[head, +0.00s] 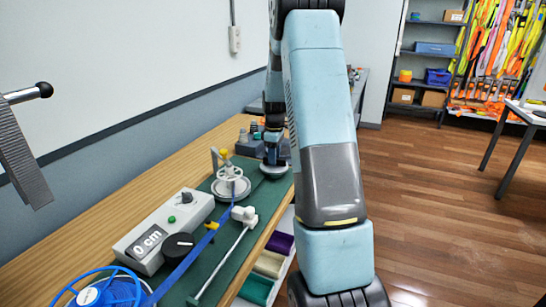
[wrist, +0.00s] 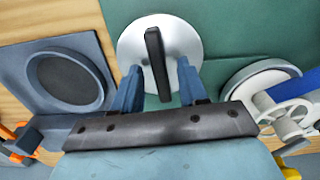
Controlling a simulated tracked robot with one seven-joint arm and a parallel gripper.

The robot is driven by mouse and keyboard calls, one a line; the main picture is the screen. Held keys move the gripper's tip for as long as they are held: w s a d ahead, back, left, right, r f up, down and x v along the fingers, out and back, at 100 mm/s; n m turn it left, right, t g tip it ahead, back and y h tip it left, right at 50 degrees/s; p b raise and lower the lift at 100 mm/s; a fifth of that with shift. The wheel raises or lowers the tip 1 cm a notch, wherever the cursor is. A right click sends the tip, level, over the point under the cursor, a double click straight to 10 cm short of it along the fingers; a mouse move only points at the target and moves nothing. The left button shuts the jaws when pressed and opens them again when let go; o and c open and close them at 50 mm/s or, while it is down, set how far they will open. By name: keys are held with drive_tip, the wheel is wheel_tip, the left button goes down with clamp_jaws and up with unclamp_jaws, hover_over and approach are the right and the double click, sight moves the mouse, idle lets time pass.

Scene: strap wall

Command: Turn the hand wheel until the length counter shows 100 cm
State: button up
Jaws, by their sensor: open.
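The length counter (head: 149,241) on the grey box reads 0 cm in the head view. A silver disc with a dark bar grip across it, which looks like the hand wheel (wrist: 190,40), lies on the green bench mat; its edge also shows in the head view (head: 276,174). My gripper (wrist: 157,75) is open above the disc, its two blue fingers on either side of the bar with gaps visible. In the head view my gripper (head: 271,152) is over the disc at the bench's far part, partly hidden by my arm. The blue strap (head: 190,262) runs along the mat.
A white spoked wheel (head: 231,182) stands close left of the disc. A blue reel (head: 108,291) is at the near end. A dark block with a round recess (wrist: 72,78) sits left of the disc in the wrist view. Purple and green bins (head: 256,289) hang at the bench's right.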

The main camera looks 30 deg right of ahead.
clamp_jaws()
drive_tip(key=shift+a+f, duration=0.1)
drive_tip(key=shift+a, duration=0.1)
drive_tip(key=shift+d, duration=0.1)
idle(0.4)
